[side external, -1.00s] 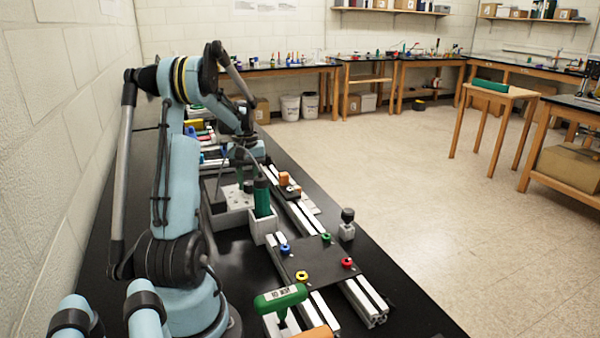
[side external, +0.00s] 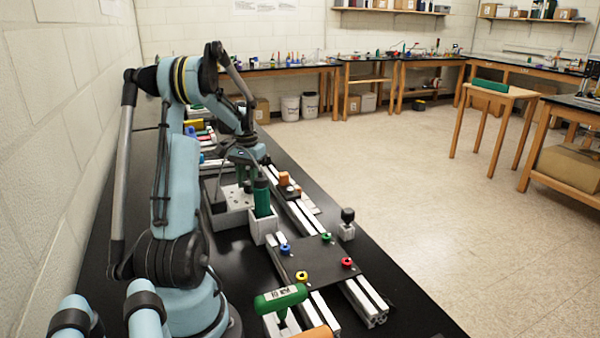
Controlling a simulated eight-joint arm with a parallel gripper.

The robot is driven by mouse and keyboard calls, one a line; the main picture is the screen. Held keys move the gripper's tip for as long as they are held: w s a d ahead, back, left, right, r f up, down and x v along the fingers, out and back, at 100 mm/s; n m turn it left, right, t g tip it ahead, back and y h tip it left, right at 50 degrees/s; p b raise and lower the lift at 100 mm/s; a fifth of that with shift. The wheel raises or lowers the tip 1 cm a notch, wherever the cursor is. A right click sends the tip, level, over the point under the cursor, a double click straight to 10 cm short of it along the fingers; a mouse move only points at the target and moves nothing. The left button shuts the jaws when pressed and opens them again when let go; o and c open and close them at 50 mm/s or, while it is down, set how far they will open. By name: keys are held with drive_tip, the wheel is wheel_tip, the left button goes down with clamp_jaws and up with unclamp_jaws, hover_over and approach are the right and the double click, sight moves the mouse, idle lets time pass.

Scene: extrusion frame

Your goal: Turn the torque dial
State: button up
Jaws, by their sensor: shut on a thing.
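My gripper (side external: 240,168) is at the end of the arm, low over the far part of the black bench. It is small and partly hidden by its own wrist. It is shut on a dark green upright part (side external: 240,176) above a grey block with holes (side external: 233,197). I cannot make out a dial marking there. A dark green driver (side external: 262,198) stands upright in a white holder (side external: 262,225), just in front of the gripper.
Aluminium rails carry a black plate (side external: 318,262) with blue, green, red and yellow round pieces. A black-topped knob (side external: 347,216) stands right of the rails. Orange and black parts (side external: 287,186) sit on the far rails. The wall is close on the left.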

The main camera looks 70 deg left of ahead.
sight(249, 182)
idle(0.4)
drive_tip(key=o, duration=1)
drive_tip(key=shift+o, duration=0.2)
drive_tip(key=shift+r, duration=0.1)
wheel_tip(249, 182, up, 12)
